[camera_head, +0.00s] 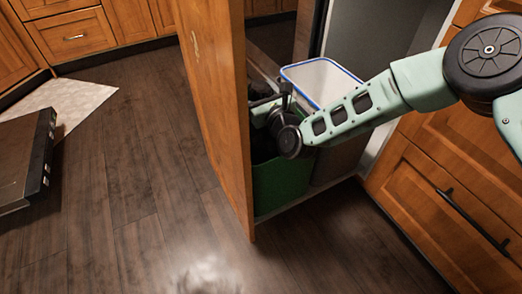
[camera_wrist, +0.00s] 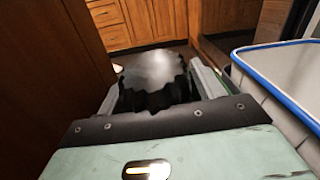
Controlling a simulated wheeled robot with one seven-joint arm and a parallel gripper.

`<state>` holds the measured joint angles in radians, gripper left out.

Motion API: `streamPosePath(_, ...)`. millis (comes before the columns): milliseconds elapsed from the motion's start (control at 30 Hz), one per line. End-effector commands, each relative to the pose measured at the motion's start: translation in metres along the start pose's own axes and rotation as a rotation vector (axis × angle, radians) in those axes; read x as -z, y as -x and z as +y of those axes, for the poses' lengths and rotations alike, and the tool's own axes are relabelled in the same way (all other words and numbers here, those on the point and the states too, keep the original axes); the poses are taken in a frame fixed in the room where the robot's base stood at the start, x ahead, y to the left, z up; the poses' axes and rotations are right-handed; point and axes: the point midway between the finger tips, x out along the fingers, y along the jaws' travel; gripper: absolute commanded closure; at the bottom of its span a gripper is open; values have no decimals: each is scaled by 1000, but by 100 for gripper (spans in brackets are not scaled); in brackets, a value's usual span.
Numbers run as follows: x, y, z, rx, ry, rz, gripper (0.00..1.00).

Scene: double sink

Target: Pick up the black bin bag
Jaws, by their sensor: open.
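The black bin bag (camera_wrist: 155,70) is a dark, shiny, crumpled shape in the wrist view, between and beyond the fingers of my gripper (camera_wrist: 158,90). In the head view, part of the bag (camera_head: 262,146) shows dark inside the green bin (camera_head: 282,187); my arm hides much of it. My gripper (camera_head: 270,108) reaches down into the top of this bin, its fingers apart on either side of the bag. I cannot tell whether either finger touches it.
A pale bin with a blue rim (camera_head: 322,66) stands right beside the green one. The open wooden cabinet door (camera_head: 222,110) is close on the left. Drawers (camera_head: 455,200) are at the right. A dark flat-sided object (camera_head: 25,160) lies at the left; floor between is clear.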

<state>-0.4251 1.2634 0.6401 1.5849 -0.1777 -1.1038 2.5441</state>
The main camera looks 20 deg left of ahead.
Motion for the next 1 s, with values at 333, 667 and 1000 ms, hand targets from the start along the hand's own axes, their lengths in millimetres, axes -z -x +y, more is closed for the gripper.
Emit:
streamPosePath(333,0,0,0,0,0,0,82)
streamPosePath(667,-4,-1,0,1,1,-7,100)
streamPosePath(1000,-31,-1,-3,3,0,-8,100)
